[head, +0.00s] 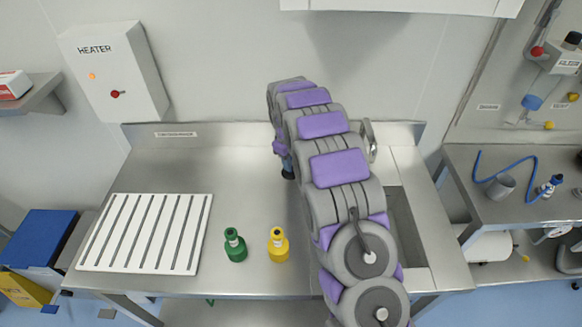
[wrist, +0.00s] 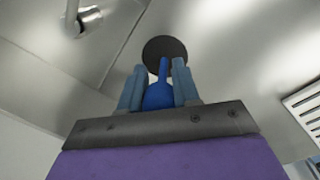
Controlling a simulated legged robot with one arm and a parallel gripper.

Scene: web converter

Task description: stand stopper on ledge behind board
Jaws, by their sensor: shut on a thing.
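My gripper (wrist: 158,76) is shut on the stopper, which has a blue knob and stem (wrist: 158,96) and a dark round disc (wrist: 164,47) beyond the fingertips. In the head view my arm hides most of the gripper; the dark stopper end (head: 289,174) shows just left of the arm, over the rear of the steel counter. The white slotted board (head: 145,233) lies flat at the counter's left; its edge also shows at the right of the wrist view (wrist: 305,108). A raised steel strip (head: 225,132) with a label runs along the counter's back, behind the board.
A green bottle (head: 235,246) and a yellow bottle (head: 278,246) stand right of the board. A sink (head: 408,235) with a tap (head: 370,140) is right of my arm. A heater box (head: 116,72) hangs on the wall. The counter behind the board is clear.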

